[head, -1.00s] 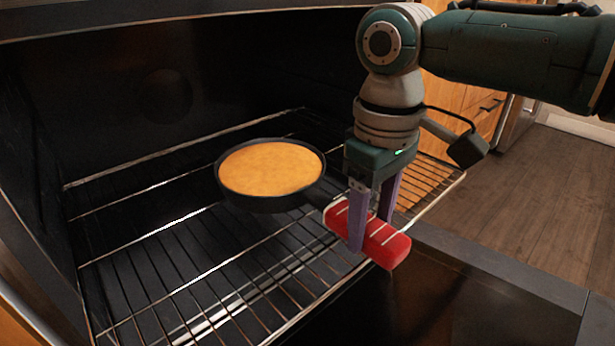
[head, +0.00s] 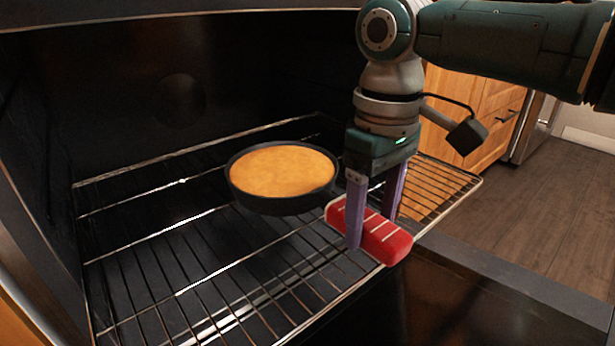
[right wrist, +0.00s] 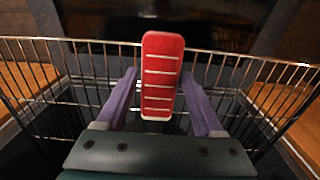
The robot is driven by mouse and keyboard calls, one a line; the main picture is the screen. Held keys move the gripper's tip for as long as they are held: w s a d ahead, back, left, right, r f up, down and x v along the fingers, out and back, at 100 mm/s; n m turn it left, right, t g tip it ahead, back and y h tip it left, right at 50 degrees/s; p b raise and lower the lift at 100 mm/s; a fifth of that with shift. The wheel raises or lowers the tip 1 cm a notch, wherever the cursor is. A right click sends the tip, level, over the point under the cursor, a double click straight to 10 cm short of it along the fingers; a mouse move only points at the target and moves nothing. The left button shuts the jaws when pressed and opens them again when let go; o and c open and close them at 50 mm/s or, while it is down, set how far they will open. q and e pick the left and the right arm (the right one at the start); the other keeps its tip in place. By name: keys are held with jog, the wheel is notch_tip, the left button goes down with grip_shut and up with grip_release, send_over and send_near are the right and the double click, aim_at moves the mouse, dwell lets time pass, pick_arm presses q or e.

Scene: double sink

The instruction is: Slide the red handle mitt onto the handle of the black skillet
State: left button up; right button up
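The black skillet (head: 285,204) rests on the oven rack with a yellow-orange food filling it. The red mitt (head: 384,240), with pale stripes, lies along the line of the skillet's handle, its left end close to the pan's rim. The handle is almost wholly hidden, apparently inside the mitt. My right gripper (head: 374,228) points down with its purple fingers on either side of the mitt. In the right wrist view the mitt (right wrist: 162,75) stands between the fingers with a gap on both sides, so the gripper is open. My left gripper is not in view.
The wire rack (head: 205,265) sticks out of the dark oven, with bare room to the left and front of the skillet. The oven's side wall is at the left. Wooden cabinets (head: 490,115) and floor lie beyond my right arm.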

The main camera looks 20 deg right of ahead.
jog(key=o, duration=0.3)
notch_tip(320, 180, up, 10)
jog(key=f+p, duration=0.1)
jog(key=p, duration=0.5)
jog(key=s+a+r+t+y+p, duration=0.1)
jog(key=s+a+r+p, duration=0.3)
jog(key=r+p, duration=0.5)
jog(key=s+a+r+y+p, duration=0.15)
jog(key=s+r+p, duration=0.4)
jog(key=p, duration=0.65)
jog(key=s+a+r+t+p, duration=0.1)
jog(key=s+a+r+p, duration=0.3)
jog(key=r+p, duration=0.5)
jog(key=s+d+r+m+t+h+p, duration=0.1)
jog(key=s+d+r+p, duration=0.25)
jog(key=r+p, duration=0.35)
jog(key=s+d+r+m+h+p, duration=0.1)
jog(key=s+d+r+p, duration=0.25)
jog(key=r+p, duration=0.4)
jog(key=s+d+r+m+t+p, duration=0.1)
jog(key=s+d+r+p, duration=0.25)
jog(key=r+p, duration=2.7)
jog(key=a+r+p, duration=0.1)
jog(key=r+p, duration=1)
jog(key=r, duration=0.1)
jog(key=shift+w+r, duration=0.1)
